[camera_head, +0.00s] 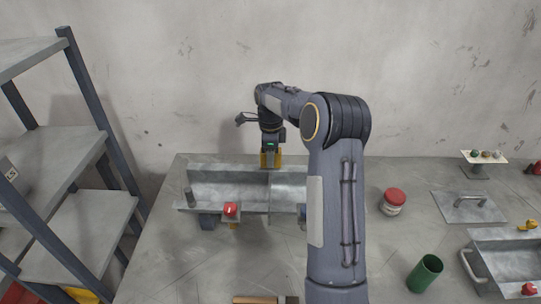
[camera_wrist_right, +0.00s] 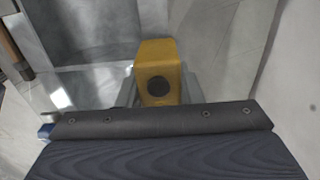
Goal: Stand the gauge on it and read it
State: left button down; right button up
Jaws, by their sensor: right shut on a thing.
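My right gripper (camera_head: 270,150) is at the far side of the grey metal trough (camera_head: 225,182), shut on a yellow block-like thing, likely the gauge (camera_head: 270,160). A small green patch shows just above the yellow in the head view. In the right wrist view the gauge (camera_wrist_right: 158,60) is yellow with a dark round spot on its face, and it sits between the fingers (camera_wrist_right: 158,88). I cannot tell whether its underside touches the trough or hangs above it. My left gripper is not in view.
A red button (camera_head: 231,209) is on the trough's front. To the right are a red-lidded jar (camera_head: 393,201), a green cup (camera_head: 425,273), a flat plate with a handle (camera_head: 468,207) and a metal tray (camera_head: 505,262). A shelf rack (camera_head: 95,220) stands at left.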

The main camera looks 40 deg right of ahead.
jog(key=shift+f+b, duration=0.3)
jog(key=shift+f, duration=0.2)
jog(key=o, duration=1.2)
notch_tip(320, 180, up, 8)
jog(key=shift+f+b, duration=0.1)
jog(key=shift+b, duration=0.4)
